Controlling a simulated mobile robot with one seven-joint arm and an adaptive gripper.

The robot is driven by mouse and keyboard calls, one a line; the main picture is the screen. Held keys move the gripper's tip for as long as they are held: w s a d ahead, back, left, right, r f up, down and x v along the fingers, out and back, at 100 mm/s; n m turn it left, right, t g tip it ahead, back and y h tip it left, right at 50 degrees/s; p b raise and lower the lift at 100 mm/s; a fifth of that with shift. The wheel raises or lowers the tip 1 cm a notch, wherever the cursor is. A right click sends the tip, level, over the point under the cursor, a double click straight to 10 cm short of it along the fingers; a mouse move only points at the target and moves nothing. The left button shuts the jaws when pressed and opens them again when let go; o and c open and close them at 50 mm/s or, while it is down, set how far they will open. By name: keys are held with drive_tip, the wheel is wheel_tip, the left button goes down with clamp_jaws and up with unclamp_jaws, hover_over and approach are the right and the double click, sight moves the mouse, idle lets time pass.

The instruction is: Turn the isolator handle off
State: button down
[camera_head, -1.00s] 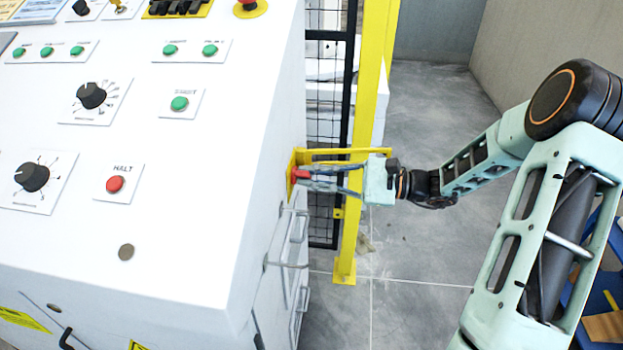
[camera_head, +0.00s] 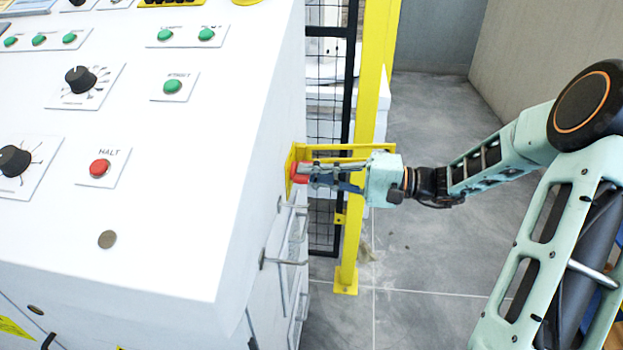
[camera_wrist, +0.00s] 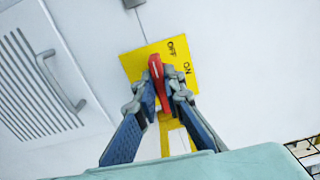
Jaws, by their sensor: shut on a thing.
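The red isolator handle (camera_wrist: 156,70) sits on a yellow plate (camera_wrist: 140,62) marked OFF and ON on the white cabinet's side. In the wrist view the handle points up the picture, leaning slightly left, with both labels to its right. In the head view the handle (camera_head: 298,171) shows as a small red piece at the cabinet's right side. My gripper (camera_wrist: 160,92) is shut on the handle, one finger on each side. It also shows in the head view (camera_head: 308,175), reaching in from the right.
The white control cabinet (camera_head: 190,230) has knobs and buttons on top. A yellow post (camera_head: 349,240) and black mesh fence (camera_head: 327,130) stand just behind my gripper. Wire-like metal pulls (camera_head: 285,263) stick out below the handle. Grey floor to the right is open.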

drive_tip(key=shift+n, duration=0.4)
drive_tip(key=c, duration=2)
unclamp_jaws()
drive_tip(key=shift+d, duration=0.1)
drive_tip(key=d, duration=0.4)
drive_tip(key=s+d, duration=0.1)
drive_tip(key=d, duration=0.2)
drive_tip(key=s+d, duration=0.1)
drive_tip(key=d, duration=0.3)
drive_tip(key=shift+s+d, duration=0.15)
drive_tip(key=shift+d, duration=0.2)
